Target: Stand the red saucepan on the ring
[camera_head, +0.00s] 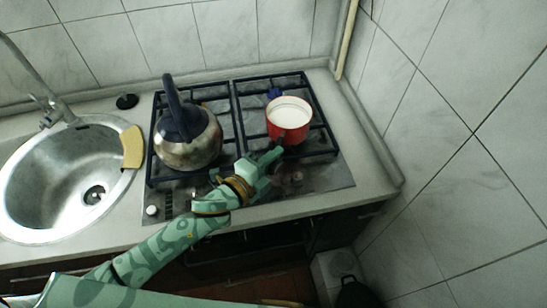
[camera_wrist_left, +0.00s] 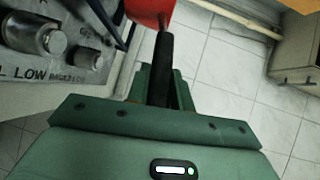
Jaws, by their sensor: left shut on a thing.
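The red saucepan (camera_head: 287,125), white inside, is over the right-hand grate (camera_head: 322,125) of the hob. It looks nearly upright; I cannot tell whether it touches the grate. My left gripper (camera_head: 270,158) is shut on its dark handle, on the near side of the pan. In the left wrist view the gripper (camera_wrist_left: 160,88) closes around the black handle (camera_wrist_left: 163,55), with part of the red pan (camera_wrist_left: 150,10) at the top edge. The burner ring under the pan is hidden. My right gripper is out of view.
A steel kettle (camera_head: 188,145) with a dark handle stands on the left-hand grate. A sink (camera_head: 65,175) with a yellow cloth (camera_head: 132,147) at its rim is at the left. Tiled walls close in behind and right. Knobs (camera_wrist_left: 50,40) line the hob front.

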